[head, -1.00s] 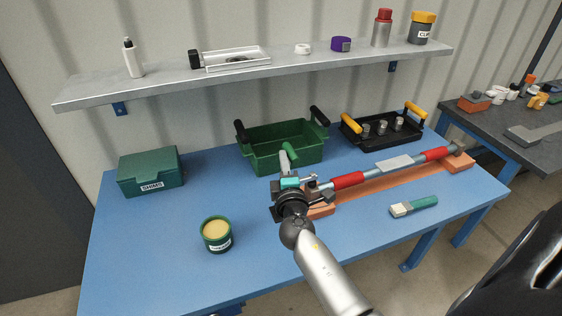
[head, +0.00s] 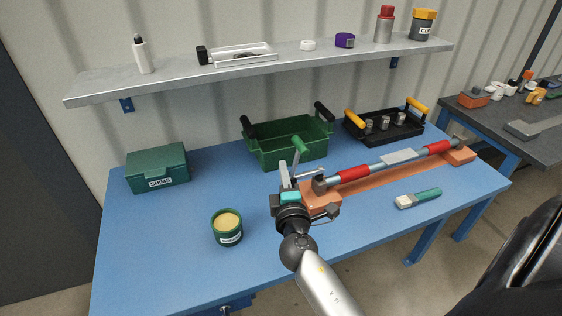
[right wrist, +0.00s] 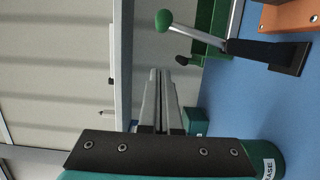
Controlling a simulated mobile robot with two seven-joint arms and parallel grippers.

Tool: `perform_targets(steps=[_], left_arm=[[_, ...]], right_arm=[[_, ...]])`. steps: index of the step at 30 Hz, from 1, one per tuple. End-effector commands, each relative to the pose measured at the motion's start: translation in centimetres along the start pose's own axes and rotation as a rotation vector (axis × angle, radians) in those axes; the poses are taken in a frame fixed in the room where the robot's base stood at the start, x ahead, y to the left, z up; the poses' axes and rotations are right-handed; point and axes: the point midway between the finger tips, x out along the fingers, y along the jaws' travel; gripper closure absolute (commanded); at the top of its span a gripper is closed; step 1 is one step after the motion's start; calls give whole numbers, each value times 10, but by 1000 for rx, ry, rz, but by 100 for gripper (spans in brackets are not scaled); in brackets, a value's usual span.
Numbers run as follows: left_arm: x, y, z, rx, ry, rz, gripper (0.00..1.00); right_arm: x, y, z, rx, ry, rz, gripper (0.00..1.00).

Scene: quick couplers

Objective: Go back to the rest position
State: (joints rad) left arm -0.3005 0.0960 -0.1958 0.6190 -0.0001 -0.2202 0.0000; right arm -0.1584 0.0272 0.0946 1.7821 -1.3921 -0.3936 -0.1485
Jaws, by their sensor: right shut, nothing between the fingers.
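My right gripper (head: 286,176) is shut and empty, above the blue workbench at the near end of the pipe assembly. In the right wrist view its two fingers (right wrist: 160,74) lie together with nothing between them. The pipe (head: 378,165) has red bands and a pale label, and lies on an orange base (head: 405,181). A lever with a green knob (head: 300,146) stands at its near end, just beyond the gripper. The lever also shows in the right wrist view (right wrist: 194,34), apart from the fingers. My left gripper is not in view.
A green box (head: 157,169) and a green can (head: 227,227) stand on the left. Behind are a green crate (head: 290,151) and a black tray (head: 385,133). A loaded shelf (head: 180,83) overhangs the back.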

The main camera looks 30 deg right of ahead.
Motion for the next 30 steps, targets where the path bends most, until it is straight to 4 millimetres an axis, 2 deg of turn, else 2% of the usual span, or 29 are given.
perform_targets(steps=[3, 9, 20, 26, 30], left_arm=[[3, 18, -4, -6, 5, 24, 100], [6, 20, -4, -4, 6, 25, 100], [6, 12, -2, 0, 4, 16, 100], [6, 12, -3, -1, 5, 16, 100], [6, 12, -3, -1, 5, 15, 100]], right_arm=[[-20, -2, -1, 3, 2, -2, 100], [-39, -1, -2, 2, 2, -1, 100], [-45, 0, 1, 19, -8, -5, 100], [-60, -7, 25, 229, -123, -93, 100], [-85, -29, 40, 461, -242, -249, 100]])
